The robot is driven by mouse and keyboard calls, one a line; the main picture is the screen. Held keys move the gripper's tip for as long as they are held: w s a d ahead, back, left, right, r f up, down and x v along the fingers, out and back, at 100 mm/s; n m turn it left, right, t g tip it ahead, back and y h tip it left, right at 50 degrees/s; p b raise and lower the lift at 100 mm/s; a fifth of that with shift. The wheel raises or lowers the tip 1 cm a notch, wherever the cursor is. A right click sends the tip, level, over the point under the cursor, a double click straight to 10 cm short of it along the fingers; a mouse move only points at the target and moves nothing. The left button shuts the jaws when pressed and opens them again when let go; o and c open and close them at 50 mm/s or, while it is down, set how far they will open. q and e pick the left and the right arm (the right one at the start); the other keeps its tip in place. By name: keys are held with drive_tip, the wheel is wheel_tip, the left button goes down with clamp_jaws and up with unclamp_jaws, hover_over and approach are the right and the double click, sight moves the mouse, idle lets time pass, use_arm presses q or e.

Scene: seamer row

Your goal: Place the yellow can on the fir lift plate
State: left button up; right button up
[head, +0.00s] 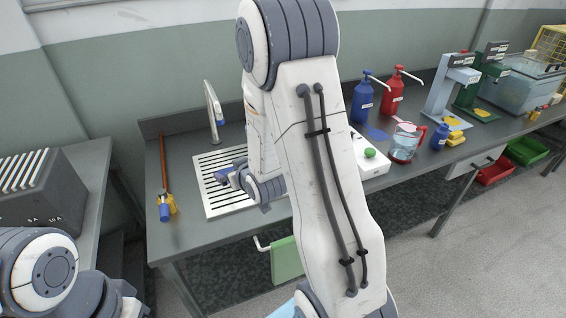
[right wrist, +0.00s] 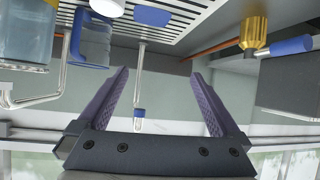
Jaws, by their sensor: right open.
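No yellow can shows clearly. Small yellow things lie at the right of the bench in the head view: a yellow piece (head: 456,139) beside a blue bottle, and another (head: 535,115) by the clear tub. I cannot tell whether either is the can. The dark green seamer (head: 469,93) stands behind the pale blue one; its low plate (head: 484,115) has a yellow patch on it. My left gripper is out of view.
A tap (head: 214,110) rises behind the drainer (head: 222,160). Blue (head: 362,102) and red (head: 393,95) pump bottles, a glass jug (head: 405,143) and a pale blue seamer (head: 447,90) stand along the bench. My right arm hides the bench middle.

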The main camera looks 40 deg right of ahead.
drive_tip(key=s+d+f+m+t+h+b, duration=0.2)
drive_tip(key=d+h, duration=0.1)
drive_tip(key=d, duration=0.6)
drive_tip(key=s+d+f+m+t+h+b, duration=0.2)
drive_tip(key=s+d+m+h, duration=0.15)
drive_tip(key=d, duration=0.45)
drive_tip(key=p+x, duration=0.2)
drive_tip(key=x, duration=0.9)
drive_tip(key=shift+d+n, duration=0.25)
drive_tip(key=shift+n, duration=0.2)
drive_tip(key=shift+s, duration=0.1)
clamp_jaws()
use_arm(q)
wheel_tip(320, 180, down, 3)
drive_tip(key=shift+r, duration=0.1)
